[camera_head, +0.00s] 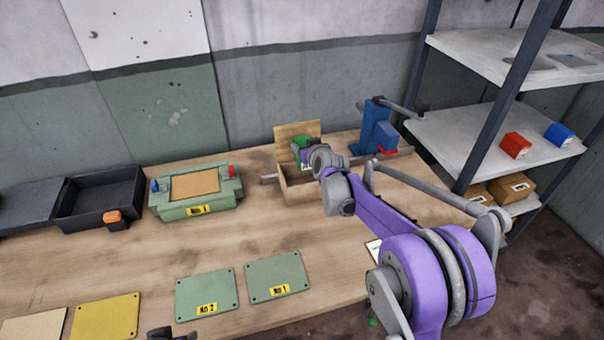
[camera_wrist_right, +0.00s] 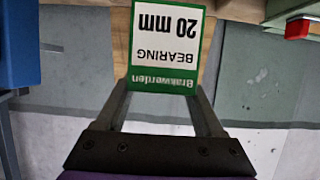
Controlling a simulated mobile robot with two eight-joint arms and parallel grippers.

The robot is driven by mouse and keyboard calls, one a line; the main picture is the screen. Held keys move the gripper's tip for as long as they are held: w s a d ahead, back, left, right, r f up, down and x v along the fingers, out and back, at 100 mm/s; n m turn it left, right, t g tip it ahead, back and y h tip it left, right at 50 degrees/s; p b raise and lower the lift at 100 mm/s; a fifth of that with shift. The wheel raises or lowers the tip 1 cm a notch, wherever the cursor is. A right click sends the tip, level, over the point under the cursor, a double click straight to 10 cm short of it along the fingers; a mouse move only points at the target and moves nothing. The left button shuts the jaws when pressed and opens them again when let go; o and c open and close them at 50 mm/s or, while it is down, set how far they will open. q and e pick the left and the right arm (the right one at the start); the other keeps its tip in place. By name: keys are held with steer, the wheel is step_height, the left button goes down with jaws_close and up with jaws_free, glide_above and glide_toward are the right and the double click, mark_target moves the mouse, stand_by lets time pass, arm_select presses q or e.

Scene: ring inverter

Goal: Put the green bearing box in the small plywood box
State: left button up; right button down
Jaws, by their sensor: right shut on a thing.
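The green bearing box (camera_head: 301,142) is small, with a green and white label; it is at my right gripper (camera_head: 308,154), above the small plywood box. In the right wrist view the bearing box (camera_wrist_right: 166,45) is between the two fingers of my right gripper (camera_wrist_right: 165,90), its "BEARING 20 mm" label upside down. The gripper is shut on it. The small plywood box (camera_head: 298,193) stands on the bench with its lid (camera_head: 297,130) raised at the back. My right wrist hides part of its opening. My left gripper does not show clearly.
A green fixture (camera_head: 196,209) and a black tray (camera_head: 97,200) stand left of the plywood box. A blue press-like device (camera_head: 375,130) stands to its right. Flat green plates (camera_head: 277,277) lie in front. A shelf rack (camera_head: 493,148) is at the right.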

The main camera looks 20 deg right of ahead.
mark_target(305, 169)
steer(key=f, duration=0.4)
steer(key=shift+s+f, duration=0.2)
steer(key=shift+s, duration=0.05)
steer(key=shift+w+f, duration=0.1)
steer(key=shift+f, duration=2)
steer(key=shift+f+b, duration=0.4)
steer(key=shift+f, duration=0.15)
jaws_free()
